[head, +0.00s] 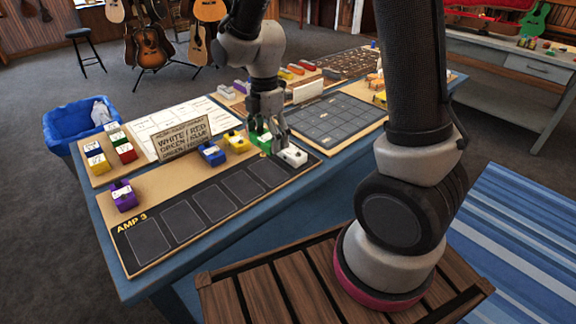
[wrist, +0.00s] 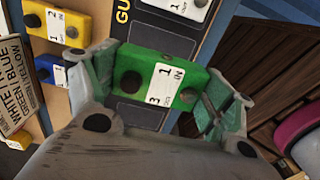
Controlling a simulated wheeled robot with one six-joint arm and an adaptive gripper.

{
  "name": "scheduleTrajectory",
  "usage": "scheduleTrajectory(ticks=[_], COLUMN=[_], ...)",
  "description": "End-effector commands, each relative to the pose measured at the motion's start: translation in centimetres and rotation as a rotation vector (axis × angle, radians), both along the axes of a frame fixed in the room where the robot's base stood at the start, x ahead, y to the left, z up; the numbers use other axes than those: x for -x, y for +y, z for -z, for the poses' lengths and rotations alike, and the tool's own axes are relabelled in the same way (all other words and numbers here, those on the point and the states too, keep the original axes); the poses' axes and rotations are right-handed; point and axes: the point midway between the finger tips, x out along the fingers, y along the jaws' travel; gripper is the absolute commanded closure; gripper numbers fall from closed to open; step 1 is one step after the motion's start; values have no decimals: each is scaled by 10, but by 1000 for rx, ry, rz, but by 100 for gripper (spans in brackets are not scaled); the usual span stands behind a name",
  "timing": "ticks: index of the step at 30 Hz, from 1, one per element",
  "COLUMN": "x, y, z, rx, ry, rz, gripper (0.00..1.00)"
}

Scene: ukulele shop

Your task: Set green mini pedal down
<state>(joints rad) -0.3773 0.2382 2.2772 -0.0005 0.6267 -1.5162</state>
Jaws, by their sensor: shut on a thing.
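My gripper (head: 270,140) is shut on the green mini pedal (wrist: 165,72), which sits between the two fingers in the wrist view. In the head view only a little of the green pedal (head: 264,151) shows behind the fingers. It is over or near the right end of the AMP 3 board (head: 130,268), beside the white pedal (head: 291,158). The fingers hide whether it touches the board. The white pedal lies at the board's right end and also shows at the top of the wrist view (wrist: 182,8).
Yellow (head: 236,142), blue (head: 211,154) and purple (head: 123,196) pedals stand along the board's back strip. A color-order sign (head: 183,140) stands behind them. Several dark slots left of the white pedal are empty. A blue bin (head: 75,120) stands at the table's left.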

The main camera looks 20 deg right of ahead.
Motion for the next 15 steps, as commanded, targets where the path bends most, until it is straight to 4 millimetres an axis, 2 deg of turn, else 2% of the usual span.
scheduleTrajectory(ticks=[3,11,15], x=[1,0,0], y=[0,0,0], z=[25,58,80], rx=[1,1,1], ry=[4,2,3], rz=[9,9,9], gripper=[45,45,45])
